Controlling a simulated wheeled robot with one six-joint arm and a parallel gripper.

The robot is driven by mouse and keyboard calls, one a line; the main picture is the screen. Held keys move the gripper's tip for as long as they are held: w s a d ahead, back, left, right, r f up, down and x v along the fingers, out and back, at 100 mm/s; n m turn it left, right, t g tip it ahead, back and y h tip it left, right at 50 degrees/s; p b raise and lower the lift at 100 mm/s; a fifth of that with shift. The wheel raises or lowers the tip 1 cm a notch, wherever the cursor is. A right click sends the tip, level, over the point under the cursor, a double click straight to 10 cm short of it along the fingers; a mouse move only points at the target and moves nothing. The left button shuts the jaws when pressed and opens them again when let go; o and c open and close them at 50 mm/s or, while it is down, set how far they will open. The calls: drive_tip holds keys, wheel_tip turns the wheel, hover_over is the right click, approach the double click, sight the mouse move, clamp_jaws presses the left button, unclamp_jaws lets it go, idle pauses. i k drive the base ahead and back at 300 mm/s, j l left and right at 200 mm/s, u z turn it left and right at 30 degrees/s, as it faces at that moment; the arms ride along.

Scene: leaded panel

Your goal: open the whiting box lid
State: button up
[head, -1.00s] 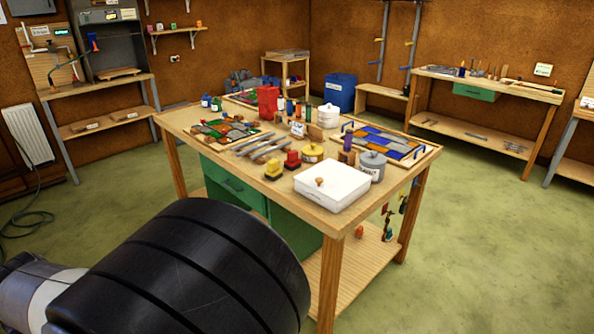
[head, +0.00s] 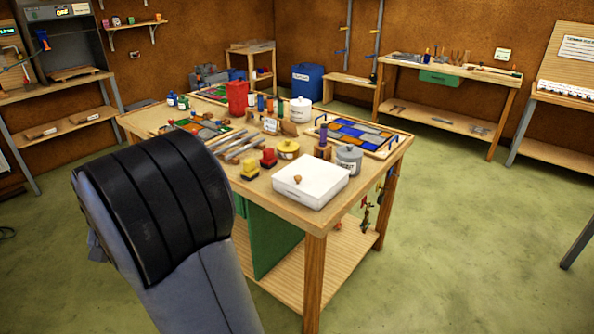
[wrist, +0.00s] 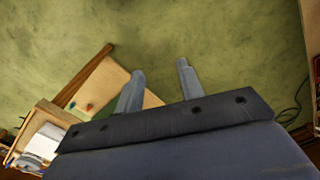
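The whiting box appears to be the white square box (head: 318,186) at the near corner of the workbench (head: 375,187) in the head view. Its flat white lid is on, with a small brown round knob (head: 297,180) on top. A white shape (wrist: 43,143) at the left edge of the wrist view may be the same box. My gripper (wrist: 160,68) shows in the wrist view with its two grey fingers spread apart and nothing between them. It is over the floor beside the bench, away from the box. The head view shows my arm but not the fingers.
A grey lidded pot (head: 348,158) stands just behind the box. A panel of coloured glass (head: 365,132) lies behind. Open green floor (head: 450,230) is right of the bench.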

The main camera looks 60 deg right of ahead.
sight(314, 177)
drive_tip(key=l+z, duration=0.15)
drive_tip(key=l, duration=0.3)
drive_tip(key=l+z, duration=0.1)
drive_tip(key=l, duration=0.35)
drive_tip(key=i+l+z, duration=0.15)
drive_tip(key=l, duration=0.25)
drive_tip(key=l+z, duration=0.15)
drive_tip(key=l, duration=0.3)
drive_tip(key=i+l+z, duration=0.15)
drive_tip(key=l, duration=0.25)
